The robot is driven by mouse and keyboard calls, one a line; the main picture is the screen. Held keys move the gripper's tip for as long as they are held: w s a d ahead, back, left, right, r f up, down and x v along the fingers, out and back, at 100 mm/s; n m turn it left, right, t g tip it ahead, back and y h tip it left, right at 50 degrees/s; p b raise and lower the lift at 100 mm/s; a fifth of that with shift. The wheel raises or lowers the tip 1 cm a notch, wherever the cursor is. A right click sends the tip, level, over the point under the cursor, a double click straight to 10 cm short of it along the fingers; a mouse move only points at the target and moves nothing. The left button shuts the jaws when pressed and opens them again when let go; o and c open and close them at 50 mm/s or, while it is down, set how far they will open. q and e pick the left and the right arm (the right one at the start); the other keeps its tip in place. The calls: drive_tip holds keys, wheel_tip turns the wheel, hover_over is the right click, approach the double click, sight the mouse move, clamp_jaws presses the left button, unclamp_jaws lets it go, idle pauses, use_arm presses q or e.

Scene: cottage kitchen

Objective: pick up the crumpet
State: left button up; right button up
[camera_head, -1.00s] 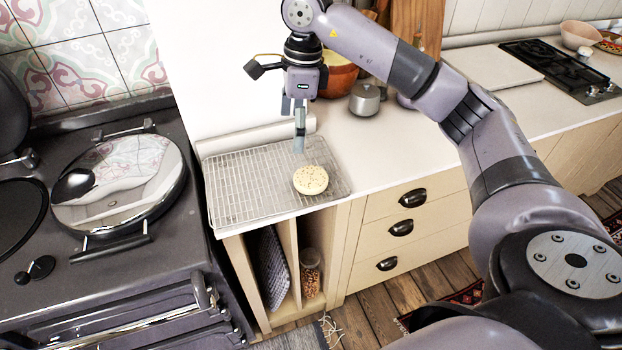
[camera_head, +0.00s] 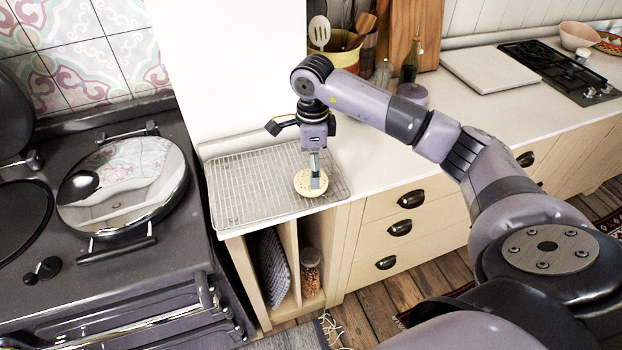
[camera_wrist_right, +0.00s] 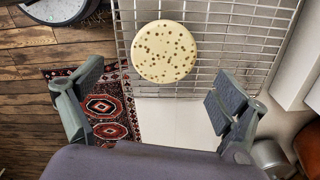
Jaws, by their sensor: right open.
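The crumpet (camera_head: 306,187) is a pale round cake with small brown holes on top. It lies flat on the wire cooling rack (camera_head: 243,190), near the rack's front right. My right gripper (camera_head: 316,182) is above the crumpet, pointing down, and its fingers cover part of it in the head view. In the right wrist view the crumpet (camera_wrist_right: 163,51) lies beyond the two fingertips, and the open right gripper (camera_wrist_right: 158,100) has nothing between its fingers. Whether the fingertips touch the crumpet cannot be told. My left gripper is not in view.
A dark range cooker (camera_head: 110,265) with a shiny domed lid (camera_head: 125,185) stands left of the rack. A utensil pot (camera_head: 345,62) and a bottle (camera_head: 411,58) stand behind my right arm.

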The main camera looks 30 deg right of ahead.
drive_tip(key=f, duration=0.1)
drive_tip(key=f+p, duration=0.1)
drive_tip(key=f, duration=0.1)
drive_tip(key=f+p, duration=0.1)
drive_tip(key=shift+w+f, duration=0.2)
drive_tip(key=shift+w, duration=0.05)
drive_tip(key=shift+f, duration=0.25)
drive_tip(key=shift+c, duration=0.3)
drive_tip(key=c, duration=0.9)
drive_tip(key=shift+o, duration=0.2)
drive_tip(key=shift+r, duration=0.15)
